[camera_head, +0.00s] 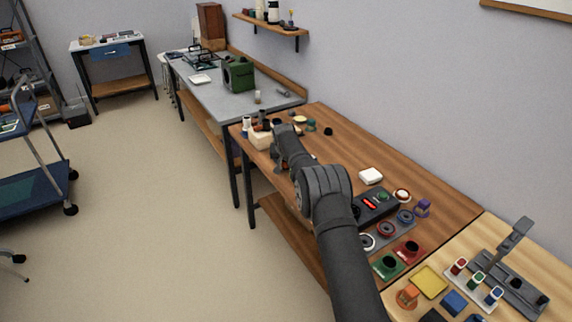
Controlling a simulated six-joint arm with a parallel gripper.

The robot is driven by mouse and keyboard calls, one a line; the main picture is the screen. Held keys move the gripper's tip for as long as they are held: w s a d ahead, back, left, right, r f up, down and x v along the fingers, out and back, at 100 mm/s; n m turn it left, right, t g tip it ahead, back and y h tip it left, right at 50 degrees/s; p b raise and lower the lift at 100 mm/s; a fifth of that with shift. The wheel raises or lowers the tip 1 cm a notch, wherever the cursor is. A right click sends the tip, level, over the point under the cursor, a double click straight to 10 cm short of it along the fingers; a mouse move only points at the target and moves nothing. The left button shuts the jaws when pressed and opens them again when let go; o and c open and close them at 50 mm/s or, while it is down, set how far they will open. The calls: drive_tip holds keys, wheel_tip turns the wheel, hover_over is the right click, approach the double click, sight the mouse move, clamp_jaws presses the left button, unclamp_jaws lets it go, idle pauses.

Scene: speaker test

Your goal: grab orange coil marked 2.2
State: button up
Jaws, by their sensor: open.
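An orange coil-like piece (407,297) sits at the near left corner of the light wood table, left of a yellow tray. It is the only orange piece of that kind I make out, and no 2.2 mark is readable on it. My arm rises from the bottom edge and reaches away over the darker wood bench. My gripper (279,164) is at the far end of the arm, near that bench's left edge, small and partly hidden by my own links. It is open and far from the orange piece.
On the light table (480,251) are a yellow tray (429,282), a blue block (454,302), a rack of small coloured jars and a grey stand (512,245). The brown bench holds a black device (375,205), a purple piece (422,207), and red and green blocks.

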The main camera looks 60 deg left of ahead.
drive_tip(key=shift+x, duration=1.05)
drive_tip(key=c, duration=1.1)
drive_tip(key=shift+o, duration=0.2)
drive_tip(key=shift+r, duration=0.1)
